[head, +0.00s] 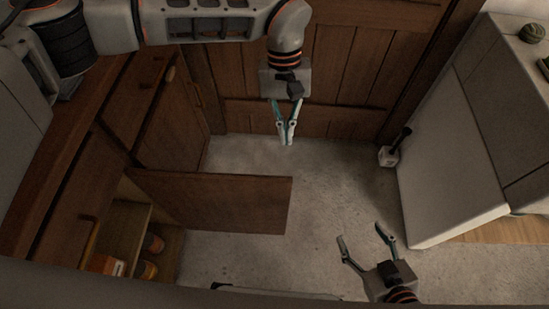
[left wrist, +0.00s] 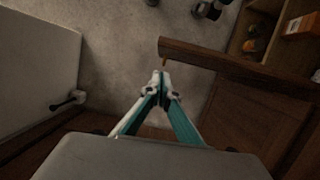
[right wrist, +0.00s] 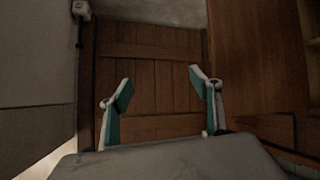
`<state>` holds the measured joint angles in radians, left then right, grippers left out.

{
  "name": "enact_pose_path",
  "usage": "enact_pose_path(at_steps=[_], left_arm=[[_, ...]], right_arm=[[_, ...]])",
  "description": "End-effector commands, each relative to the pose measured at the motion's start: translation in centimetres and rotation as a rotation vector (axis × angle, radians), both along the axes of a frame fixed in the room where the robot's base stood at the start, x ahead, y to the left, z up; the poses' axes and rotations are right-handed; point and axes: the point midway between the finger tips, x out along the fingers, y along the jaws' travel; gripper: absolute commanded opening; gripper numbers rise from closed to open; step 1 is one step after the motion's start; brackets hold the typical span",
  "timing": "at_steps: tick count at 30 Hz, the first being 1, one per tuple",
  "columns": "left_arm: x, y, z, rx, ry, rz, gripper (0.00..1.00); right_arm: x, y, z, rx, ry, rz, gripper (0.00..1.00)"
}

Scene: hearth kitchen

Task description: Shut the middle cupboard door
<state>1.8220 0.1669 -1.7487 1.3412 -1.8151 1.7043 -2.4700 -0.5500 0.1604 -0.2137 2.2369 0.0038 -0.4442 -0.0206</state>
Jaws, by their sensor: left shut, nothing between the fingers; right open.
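The middle cupboard door (head: 215,203) is brown wood. It stands wide open, sticking out to the right from the cabinet row, with the cupboard interior (head: 120,225) showing behind it. My left gripper (head: 287,137) is shut and empty, beyond the door's far side and near its free end; they look apart. In the left wrist view the door (left wrist: 235,66) lies ahead and right of the shut fingers. My right gripper (head: 366,243) is open and empty, right of the door's free edge. A brown panel at right in the right wrist view may be this door; I cannot tell.
An orange box (head: 106,265) and round jars (head: 153,243) sit in the open cupboard. A wooden panelled door (head: 340,75) is at the back. A white cabinet (head: 445,140) stands right, with a small black-handled item (head: 390,155) beside it. The grey floor between is mostly clear.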

Motion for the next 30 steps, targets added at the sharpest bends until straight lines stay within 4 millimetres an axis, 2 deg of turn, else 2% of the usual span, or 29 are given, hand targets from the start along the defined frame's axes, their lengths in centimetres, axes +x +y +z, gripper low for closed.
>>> enact_pose_path(at_steps=[3, 8, 23, 25, 30], left_arm=[[1.6, 1.7, 0.2, 0.05, -0.036, -0.027, 0.0], [1.6, 2.2, -0.7, 0.062, -0.043, -0.036, 0.0], [-0.8, 2.0, -9.9, 0.058, -0.038, -0.034, 0.0], [-2.0, 2.0, -9.0, 0.057, -0.045, -0.036, 0.0], [-3.8, 1.9, -9.0, 0.058, -0.047, -0.032, 0.0]], right_arm=[[-0.2, 0.0, -0.3, -0.002, 0.005, 0.001, 0.63], [-0.3, 0.0, -0.3, -0.001, 0.005, 0.002, 0.63], [-1.0, 0.2, -1.2, 0.005, 0.025, 0.007, 0.63], [-0.3, 0.3, -0.1, 0.006, 0.005, 0.008, 0.63], [0.0, 0.2, 0.3, 0.005, -0.005, 0.007, 0.63]])
